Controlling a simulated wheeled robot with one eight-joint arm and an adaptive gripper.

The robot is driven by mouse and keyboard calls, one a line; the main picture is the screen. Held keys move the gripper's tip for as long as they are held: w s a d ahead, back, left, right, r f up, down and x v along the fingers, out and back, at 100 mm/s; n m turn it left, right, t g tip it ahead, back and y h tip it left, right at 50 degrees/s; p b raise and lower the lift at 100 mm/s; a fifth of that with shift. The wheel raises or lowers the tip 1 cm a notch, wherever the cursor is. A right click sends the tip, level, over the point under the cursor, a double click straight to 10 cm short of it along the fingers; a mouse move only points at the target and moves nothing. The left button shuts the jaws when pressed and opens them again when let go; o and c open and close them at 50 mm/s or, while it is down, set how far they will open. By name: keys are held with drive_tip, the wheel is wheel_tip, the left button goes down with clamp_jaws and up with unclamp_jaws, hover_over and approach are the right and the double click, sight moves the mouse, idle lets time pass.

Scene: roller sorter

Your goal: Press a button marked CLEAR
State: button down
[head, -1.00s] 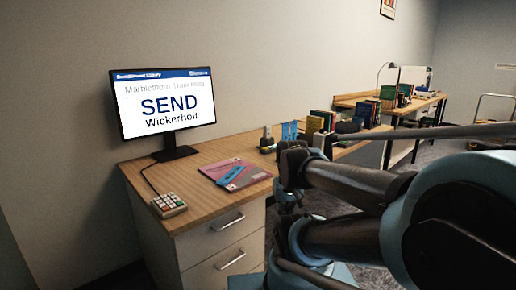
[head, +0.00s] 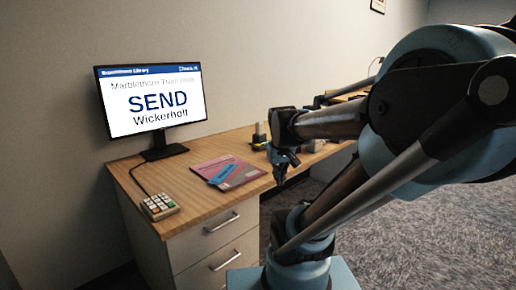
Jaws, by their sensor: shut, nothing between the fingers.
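A small keypad (head: 159,206) with several coloured keys lies near the front left edge of the wooden desk (head: 150,185), wired to the monitor. The lettering on its keys is too small to read, so I cannot tell which one is marked CLEAR. My gripper (head: 281,178) points down near the desk's right front edge, to the right of the keypad and well apart from it. It is shut and empty.
A monitor (head: 151,98) showing "SEND Wickerholt" stands behind the keypad. A pink book (head: 228,171) with a blue strip (head: 222,173) on it lies between keypad and gripper. Drawers (head: 215,240) are below. Bare desktop surrounds the keypad.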

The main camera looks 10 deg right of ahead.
drive_tip(key=w+r+n+t, duration=0.1)
drive_tip(key=w+r, duration=0.3)
drive_tip(key=w, duration=0.7)
drive_tip(key=w+r+n+t, duration=0.1)
drive_tip(key=w+r, duration=0.3)
drive_tip(key=w, duration=0.8)
drive_tip(key=r+n+t+h, duration=0.1)
drive_tip(key=n+t, duration=0.2)
hover_over(256, 145)
drive_tip(key=shift+w, duration=0.3)
drive_tip(key=shift+f, duration=0.1)
drive_tip(key=shift+f, duration=4.3)
drive_tip(key=shift+s+f, duration=0.1)
drive_tip(key=shift+f, duration=0.7)
drive_tip(key=shift+r, duration=0.9)
